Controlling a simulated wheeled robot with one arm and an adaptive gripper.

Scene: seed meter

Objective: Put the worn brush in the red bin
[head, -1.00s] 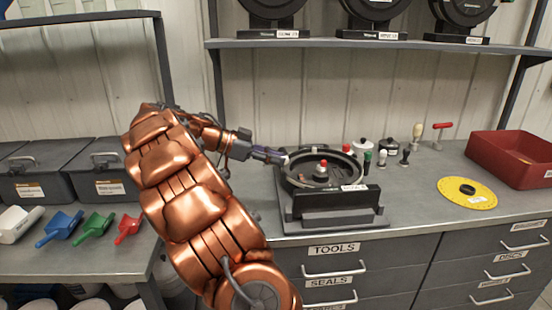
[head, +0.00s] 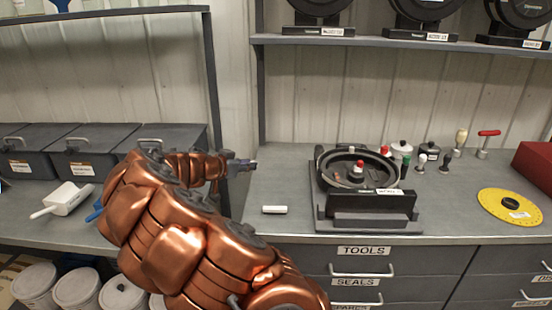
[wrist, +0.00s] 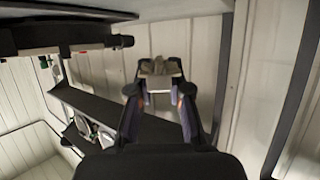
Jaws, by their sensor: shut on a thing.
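My gripper (head: 244,165) is to the left of the seed meter and above the bench. In the wrist view its fingers (wrist: 158,92) are shut on a small pale block with a rough grey-tan top, seemingly the worn brush (wrist: 160,68). The held piece is too small to make out in the head view. The red bin (head: 535,165) stands at the right end of the bench, cut off by the picture edge. My gripper is far to the left of it.
The black round seed meter (head: 365,218) sits on the bench. A small white block (head: 274,210) lies left of it. A yellow disc (head: 510,206) and several small tools lie to the right. A shelf (head: 400,41) with black units is above.

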